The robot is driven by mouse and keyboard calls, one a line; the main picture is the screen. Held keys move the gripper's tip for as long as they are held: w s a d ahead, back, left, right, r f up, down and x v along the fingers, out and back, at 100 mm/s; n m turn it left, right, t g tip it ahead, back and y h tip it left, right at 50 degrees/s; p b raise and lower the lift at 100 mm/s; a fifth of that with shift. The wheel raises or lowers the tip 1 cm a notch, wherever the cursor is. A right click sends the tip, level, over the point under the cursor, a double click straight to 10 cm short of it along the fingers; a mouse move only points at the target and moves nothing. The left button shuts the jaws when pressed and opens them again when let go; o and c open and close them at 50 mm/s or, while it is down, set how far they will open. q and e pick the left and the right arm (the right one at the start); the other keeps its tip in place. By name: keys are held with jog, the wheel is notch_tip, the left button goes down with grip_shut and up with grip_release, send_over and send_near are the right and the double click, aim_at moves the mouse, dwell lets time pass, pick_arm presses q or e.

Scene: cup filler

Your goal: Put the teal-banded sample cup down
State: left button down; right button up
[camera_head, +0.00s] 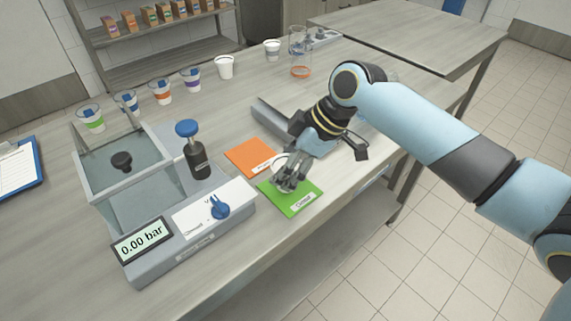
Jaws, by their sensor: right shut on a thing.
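My right gripper (291,184) reaches in from the right and points down over the green mat (306,201). It is shut on a white cup (279,162), whose rim shows behind the fingers. The fingers hide most of the cup, so I cannot see its band or tell whether its base touches the mat. An orange mat (248,153) lies just behind and left of the green one. My left gripper is out of view.
A pressure device (150,262) reading 0.00 bar, with a clear chamber (120,165), stands left of the mats. Several banded cups stand in a row behind it, including a purple-banded one (191,84). A grey metal bracket (270,119) lies behind the gripper.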

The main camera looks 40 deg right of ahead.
jog(key=o, duration=1.4)
jog(key=shift+r, duration=0.1)
jog(key=shift+v, duration=6)
